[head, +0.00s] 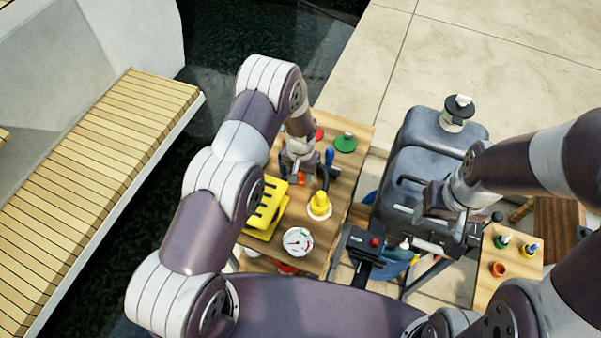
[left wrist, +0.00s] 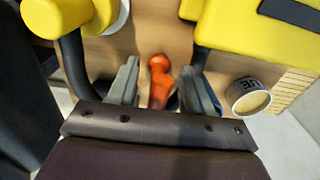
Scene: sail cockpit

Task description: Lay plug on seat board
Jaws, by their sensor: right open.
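An orange plug-like piece (left wrist: 158,82) with a round knob stands between the fingers of my left gripper (left wrist: 160,88) in the left wrist view. The fingers are apart, with a gap on each side of it. In the head view my left gripper (head: 304,170) is low over a wooden board (head: 342,183), and a bit of the orange piece (head: 301,178) shows beneath it. I cannot tell whether this board or the slatted bench (head: 85,195) is the seat board. My right gripper (head: 440,203) is open beside the grey canister.
Close around the left gripper stand a yellow slotted case (head: 264,212), a yellow knob (head: 319,203), a dial gauge (head: 298,241) and a green disc (head: 345,142). A large grey canister (head: 425,150) stands right. A small board (head: 488,285) holds coloured pegs.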

